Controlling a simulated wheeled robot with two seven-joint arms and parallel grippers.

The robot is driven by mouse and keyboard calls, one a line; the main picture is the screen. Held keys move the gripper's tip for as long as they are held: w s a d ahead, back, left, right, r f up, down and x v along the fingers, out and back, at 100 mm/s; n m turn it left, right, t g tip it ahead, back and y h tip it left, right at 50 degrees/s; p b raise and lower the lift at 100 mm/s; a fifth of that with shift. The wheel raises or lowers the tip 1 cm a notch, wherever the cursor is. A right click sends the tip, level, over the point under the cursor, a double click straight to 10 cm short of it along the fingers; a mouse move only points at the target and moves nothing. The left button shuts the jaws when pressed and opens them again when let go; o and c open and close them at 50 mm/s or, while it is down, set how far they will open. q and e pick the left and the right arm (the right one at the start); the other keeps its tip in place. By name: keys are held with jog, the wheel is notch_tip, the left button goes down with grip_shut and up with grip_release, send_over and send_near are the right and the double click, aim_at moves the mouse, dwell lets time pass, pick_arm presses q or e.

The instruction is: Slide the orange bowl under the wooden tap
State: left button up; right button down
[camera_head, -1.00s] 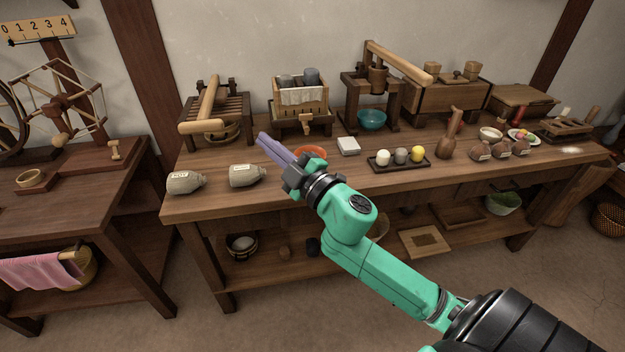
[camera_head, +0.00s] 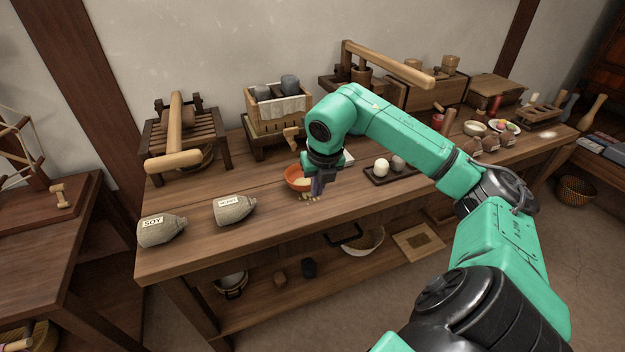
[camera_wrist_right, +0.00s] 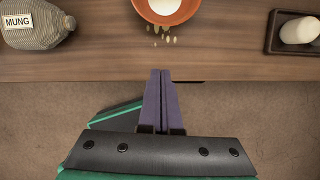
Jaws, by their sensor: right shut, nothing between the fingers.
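The orange bowl (camera_head: 292,178) sits on the workbench with something pale inside; it also shows at the top of the right wrist view (camera_wrist_right: 186,14). The wooden tap (camera_head: 291,134) sticks out from the front of a slatted box press (camera_head: 264,124), behind the bowl and apart from it. My right gripper (camera_head: 316,190) points down just right of and in front of the bowl. In the right wrist view its purple fingers (camera_wrist_right: 160,74) are closed together, empty, a little short of the bowl. My left gripper is not in view.
Several pale bits (camera_wrist_right: 163,36) lie at the bowl's near rim. Labelled sacks, mung (camera_head: 234,209) and soy (camera_head: 161,230), lie to the left. A dark tray (camera_head: 376,181) with eggs or similar is to the right.

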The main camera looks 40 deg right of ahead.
jog(key=x, duration=0.6)
jog(key=shift+w+f, duration=0.1)
jog(key=w, duration=0.1)
jog(key=w+d, duration=0.1)
jog(key=w, duration=0.1)
jog(key=shift+w+d+p, duration=0.15)
jog(key=shift+w+p, duration=0.05)
jog(key=shift+p, duration=0.2)
jog(key=shift+w+d, duration=0.1)
jog(key=shift+w, duration=0.1)
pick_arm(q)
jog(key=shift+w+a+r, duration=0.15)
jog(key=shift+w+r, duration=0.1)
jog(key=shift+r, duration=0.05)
